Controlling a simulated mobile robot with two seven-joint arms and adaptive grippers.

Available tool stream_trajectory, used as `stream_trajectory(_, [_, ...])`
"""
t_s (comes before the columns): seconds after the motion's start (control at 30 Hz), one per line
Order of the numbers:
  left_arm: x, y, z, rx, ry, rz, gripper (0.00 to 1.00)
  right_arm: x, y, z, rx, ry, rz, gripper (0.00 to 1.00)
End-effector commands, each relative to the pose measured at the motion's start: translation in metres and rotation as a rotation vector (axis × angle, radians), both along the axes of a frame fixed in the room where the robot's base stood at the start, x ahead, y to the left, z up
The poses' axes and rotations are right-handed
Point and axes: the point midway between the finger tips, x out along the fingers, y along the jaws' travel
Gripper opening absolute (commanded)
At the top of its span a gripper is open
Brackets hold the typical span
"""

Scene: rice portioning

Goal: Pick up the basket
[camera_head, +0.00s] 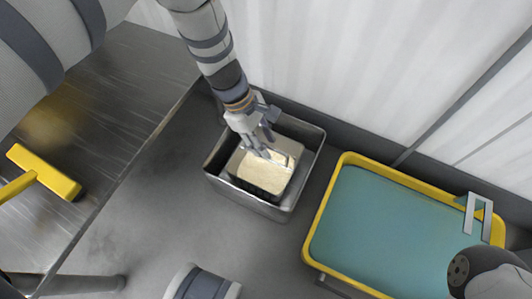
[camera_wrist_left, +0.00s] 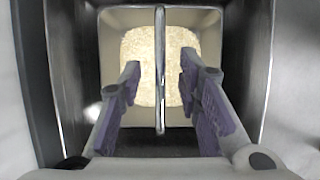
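The basket (camera_head: 259,188) is a small container of pale rice (camera_head: 283,170), set inside a larger grey metal bin (camera_head: 213,165). In the left wrist view a thin straight bar (camera_wrist_left: 160,75), seemingly the basket's handle, crosses above the rice (camera_wrist_left: 138,60). My left gripper (camera_head: 262,146) reaches down into the bin over the rice. In the left wrist view it is open (camera_wrist_left: 156,85), with one purple-padded finger on each side of the bar and a gap on both sides. My right gripper does not clearly show.
A cart with a yellow rim (camera_head: 328,200) and a bare blue-green top (camera_head: 385,225) stands right of the bin. A metal bracket (camera_head: 478,215) stands at its right end. A metal table (camera_head: 120,85) at left holds a yellow T-shaped tool (camera_head: 45,172). A wall (camera_head: 350,60) lies behind.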

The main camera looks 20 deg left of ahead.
Motion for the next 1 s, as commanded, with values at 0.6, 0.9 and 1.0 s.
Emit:
stream_trajectory(0.6, [-0.0001,0.0003,-0.0043,0.000,0.000,0.000,0.09,0.0002,0.0000,-0.0009,0.000,0.000,0.000,0.00])
stream_trajectory(0.9, [0.0003,0.0000,-0.0039,-0.001,-0.001,0.000,0.00,0.0002,0.0000,-0.0009,0.000,0.000,0.000,0.00])
stream_trajectory(1.0, [0.0004,-0.0001,-0.0039,-0.001,-0.001,0.000,0.00,0.0003,0.0000,-0.0008,0.000,0.000,0.000,0.00])
